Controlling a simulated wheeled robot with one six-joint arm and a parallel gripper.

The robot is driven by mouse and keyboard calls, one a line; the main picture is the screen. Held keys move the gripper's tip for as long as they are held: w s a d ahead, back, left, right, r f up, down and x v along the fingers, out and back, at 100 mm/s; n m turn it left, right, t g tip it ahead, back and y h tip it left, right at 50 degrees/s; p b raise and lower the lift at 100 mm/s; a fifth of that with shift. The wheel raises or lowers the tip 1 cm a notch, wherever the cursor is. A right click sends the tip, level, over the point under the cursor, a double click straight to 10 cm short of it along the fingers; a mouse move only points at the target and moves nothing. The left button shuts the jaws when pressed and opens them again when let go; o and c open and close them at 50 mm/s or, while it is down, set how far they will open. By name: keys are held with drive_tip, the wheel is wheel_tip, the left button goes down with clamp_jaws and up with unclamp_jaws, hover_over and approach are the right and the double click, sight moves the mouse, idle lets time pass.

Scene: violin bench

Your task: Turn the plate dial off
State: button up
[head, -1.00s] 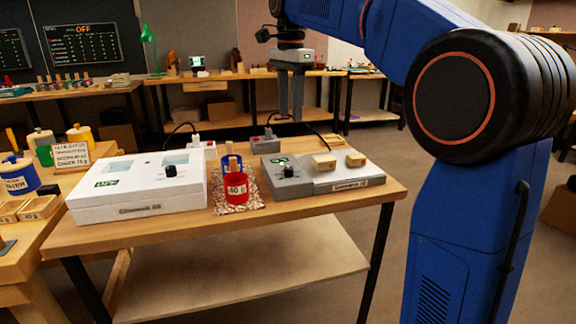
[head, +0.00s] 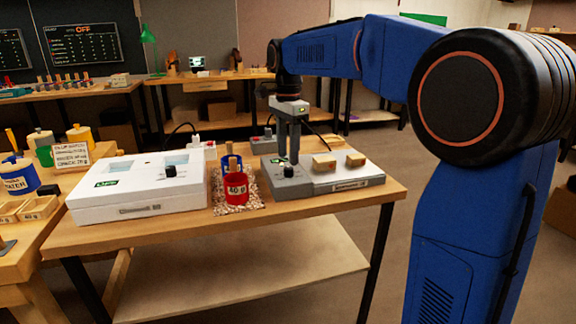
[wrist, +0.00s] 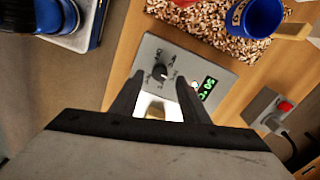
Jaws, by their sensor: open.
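The hot plate is a grey box (head: 318,186) at the right of the bench, with two small wooden blocks on its pale top. Its black dial (head: 288,172) is at the box's left end. In the wrist view the dial (wrist: 159,72) shows between the fingers, with small markings around it too small to read. A lit green display (wrist: 208,88) beside it appears to read 50. My gripper (head: 287,158) is open and empty, pointing down just above the dial. It also shows in the wrist view (wrist: 158,84). I cannot tell whether the fingers touch the dial.
A red pot marked 40 g (head: 236,188) stands on a speckled mat (head: 222,206) left of the plate. A white box (head: 135,190) with its own black dial is further left. A small box with a red switch (head: 267,143) stands behind.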

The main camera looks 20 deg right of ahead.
sight(288, 168)
drive_tip(key=shift+f, duration=2.3)
clamp_jaws()
